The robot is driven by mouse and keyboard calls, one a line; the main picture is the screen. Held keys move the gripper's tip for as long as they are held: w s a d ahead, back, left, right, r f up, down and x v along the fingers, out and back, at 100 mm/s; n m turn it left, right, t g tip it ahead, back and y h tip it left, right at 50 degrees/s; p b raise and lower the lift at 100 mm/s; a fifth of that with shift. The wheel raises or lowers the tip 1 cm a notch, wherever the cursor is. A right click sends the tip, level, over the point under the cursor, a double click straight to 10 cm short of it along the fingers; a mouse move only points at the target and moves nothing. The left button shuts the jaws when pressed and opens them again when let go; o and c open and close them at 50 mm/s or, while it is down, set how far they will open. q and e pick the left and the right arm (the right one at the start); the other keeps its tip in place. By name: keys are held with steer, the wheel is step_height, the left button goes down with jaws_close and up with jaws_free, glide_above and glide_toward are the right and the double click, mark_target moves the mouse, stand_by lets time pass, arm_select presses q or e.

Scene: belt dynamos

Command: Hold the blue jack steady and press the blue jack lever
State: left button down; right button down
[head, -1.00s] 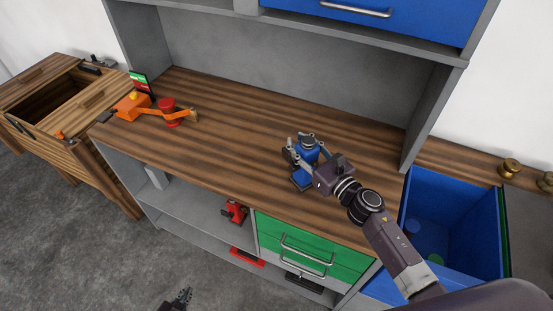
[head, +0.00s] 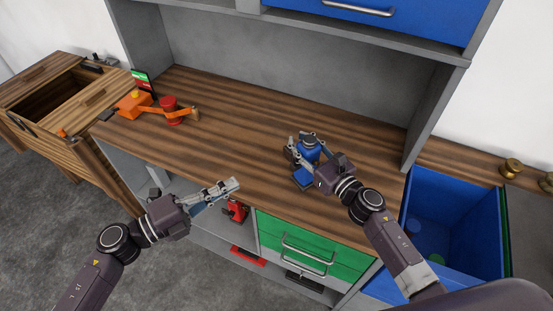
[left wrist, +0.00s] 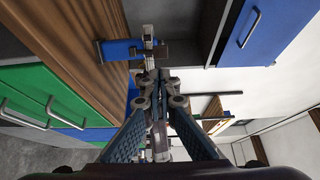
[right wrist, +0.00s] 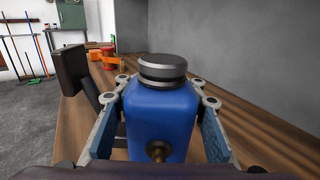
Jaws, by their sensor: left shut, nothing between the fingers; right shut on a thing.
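The blue jack (head: 303,178) stands upright on the wooden worktop, near its front edge. My right gripper (head: 306,140) is shut around its blue body, one finger on each side. In the right wrist view the jack's body (right wrist: 160,115) has a black round cap on top and a brass-coloured knob low on the near face. A dark flat pad on a rod (right wrist: 75,72), apparently the lever, sticks out to the left. My left gripper (head: 234,185) is shut and empty, in front of the worktop's edge, left of the jack and apart from it.
An orange device with a red round part (head: 170,104) stands at the worktop's left end beside a small screen (head: 143,84). A red jack (head: 236,211) sits on the shelf below. Green drawers (head: 310,245) are under the worktop. The worktop's middle is clear.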

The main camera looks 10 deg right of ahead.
mark_target(286, 151)
arm_select(q)
steer(key=x, duration=1.4)
steer(key=shift+w+f, duration=0.1)
steer(key=shift+w+d+r, duration=0.3)
steer(key=shift+d+r, duration=0.15)
steer(key=shift+d, duration=0.1)
steer(key=shift+w+d+r, duration=0.3)
steer(key=shift+d+r, duration=0.1)
steer(key=shift+d, duration=0.15)
steer(key=shift+a, duration=0.1)
steer(key=s+a+r, duration=0.2)
steer(key=s+a, duration=0.1)
steer(key=a, duration=0.3)
steer(key=s+a+r, duration=0.2)
steer(key=a, duration=0.4)
steer(key=shift+s, duration=0.4)
steer(key=shift+f, duration=0.15)
